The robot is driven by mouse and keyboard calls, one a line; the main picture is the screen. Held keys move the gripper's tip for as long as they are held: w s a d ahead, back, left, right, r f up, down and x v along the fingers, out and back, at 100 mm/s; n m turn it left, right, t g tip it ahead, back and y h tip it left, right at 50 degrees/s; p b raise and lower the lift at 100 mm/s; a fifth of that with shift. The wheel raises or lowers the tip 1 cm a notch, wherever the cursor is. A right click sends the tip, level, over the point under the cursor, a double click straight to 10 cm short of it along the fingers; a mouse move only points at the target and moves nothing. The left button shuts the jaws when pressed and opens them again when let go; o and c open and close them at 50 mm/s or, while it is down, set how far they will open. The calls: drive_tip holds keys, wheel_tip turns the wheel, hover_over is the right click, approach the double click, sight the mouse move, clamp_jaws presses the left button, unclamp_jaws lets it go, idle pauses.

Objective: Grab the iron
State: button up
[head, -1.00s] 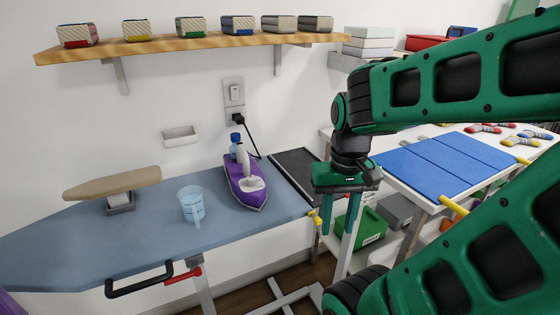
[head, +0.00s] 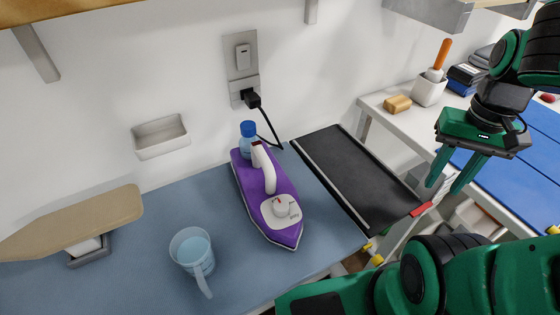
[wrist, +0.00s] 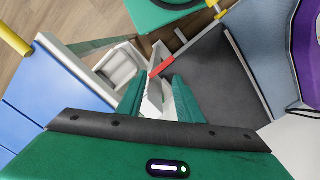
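The iron (head: 252,182) is purple with a white handle.
A measuring cup (head: 190,252) of water stands left of the iron, and a blue-capped bottle (head: 248,141) behind it. A dark panel (head: 355,175) lies between iron and gripper. A white table (head: 400,125) with blue mat is at right. A sleeve board (head: 75,222) is at left.

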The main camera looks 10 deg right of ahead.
drive_tip(key=shift+w+a, duration=0.3)
drive_tip(key=shift+a, duration=0.05)
